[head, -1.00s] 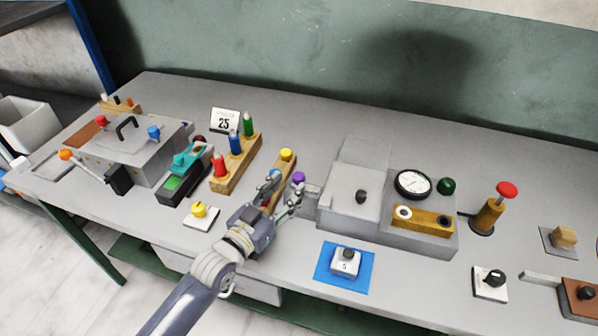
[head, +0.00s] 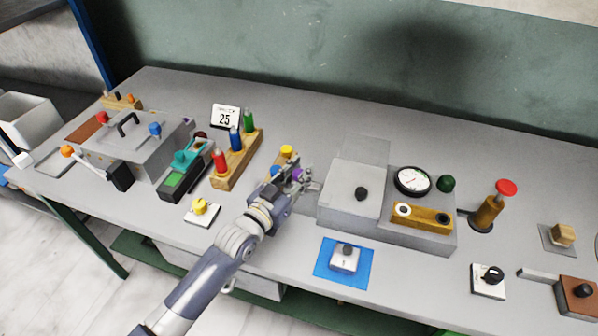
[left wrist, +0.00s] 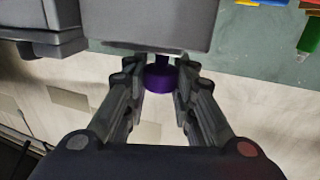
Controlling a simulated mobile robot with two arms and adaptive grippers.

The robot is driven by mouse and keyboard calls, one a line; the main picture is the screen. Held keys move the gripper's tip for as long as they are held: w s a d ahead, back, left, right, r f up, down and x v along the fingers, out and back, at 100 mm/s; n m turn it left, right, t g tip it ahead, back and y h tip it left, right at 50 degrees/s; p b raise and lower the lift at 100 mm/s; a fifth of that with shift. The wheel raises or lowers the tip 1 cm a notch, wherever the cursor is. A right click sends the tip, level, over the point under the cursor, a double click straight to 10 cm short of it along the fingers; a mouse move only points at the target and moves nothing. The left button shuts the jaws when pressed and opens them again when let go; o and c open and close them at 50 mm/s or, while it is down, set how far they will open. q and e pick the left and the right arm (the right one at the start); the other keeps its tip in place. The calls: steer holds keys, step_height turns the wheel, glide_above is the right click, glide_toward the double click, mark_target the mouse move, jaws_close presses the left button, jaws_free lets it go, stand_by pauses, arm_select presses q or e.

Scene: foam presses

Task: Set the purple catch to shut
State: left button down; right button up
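The purple catch (head: 298,174) has a round purple knob at the left side of the grey press box (head: 352,190). In the left wrist view the knob (left wrist: 160,77) sits between my fingertips, below a grey block. My left gripper (head: 296,172) reaches in from the front left. Its fingers (left wrist: 160,75) lie close against both sides of the knob and look shut on it. In the head view the fingers partly cover the catch, so its setting is hard to tell. My right gripper is not in view.
A wooden block with a yellow-topped peg (head: 287,151) stands just behind my left gripper. A rack of red, blue and green pegs (head: 238,160) is to the left. A gauge (head: 412,181) and a blue mat (head: 325,270) are to the right.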

mark_target(314, 185)
arm_select(q)
steer(key=shift+d, duration=0.2)
steer(key=d, duration=0.1)
steer(key=s+d, duration=0.1)
steer(key=shift+d+f+p, duration=0.1)
steer(key=shift+d+p, duration=0.2)
steer(key=shift+d, duration=0.3)
steer(key=shift+f, duration=0.15)
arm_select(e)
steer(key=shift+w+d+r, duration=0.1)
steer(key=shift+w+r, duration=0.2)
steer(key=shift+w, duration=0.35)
arm_select(q)
steer(key=c, duration=1.5)
jaws_free()
steer(key=shift+o, duration=1)
steer(key=shift+s, duration=0.1)
steer(key=shift+r, duration=0.2)
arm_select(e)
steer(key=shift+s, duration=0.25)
arm_select(q)
steer(key=shift+a, duration=0.15)
